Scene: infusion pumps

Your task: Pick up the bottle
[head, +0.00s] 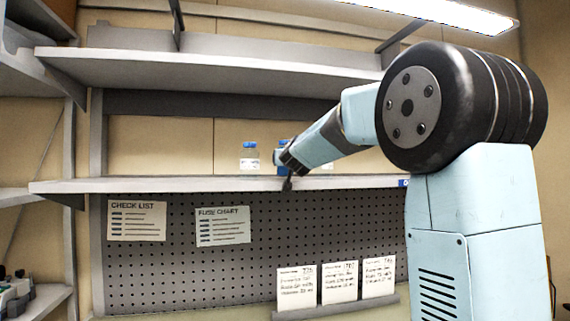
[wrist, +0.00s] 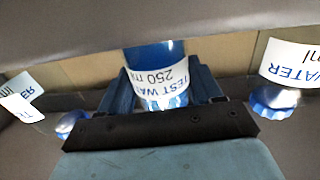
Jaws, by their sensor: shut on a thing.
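A blue bottle (wrist: 152,56) with a white "TEST WATER 250 ml" label sits between the two fingers of my gripper (wrist: 165,90) in the wrist view, which shows the scene upside down. My gripper is shut on it. Another bottle (head: 249,160), clear with a blue cap and white label, stands upright to the left.
In the wrist view, labelled blue-capped bottles flank the held one, at the left (wrist: 70,122) and right (wrist: 273,100). The shelf board (head: 150,185) has another shelf (head: 220,72) above it. A pegboard (head: 180,260) with paper sheets is below. The shelf's left part is clear.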

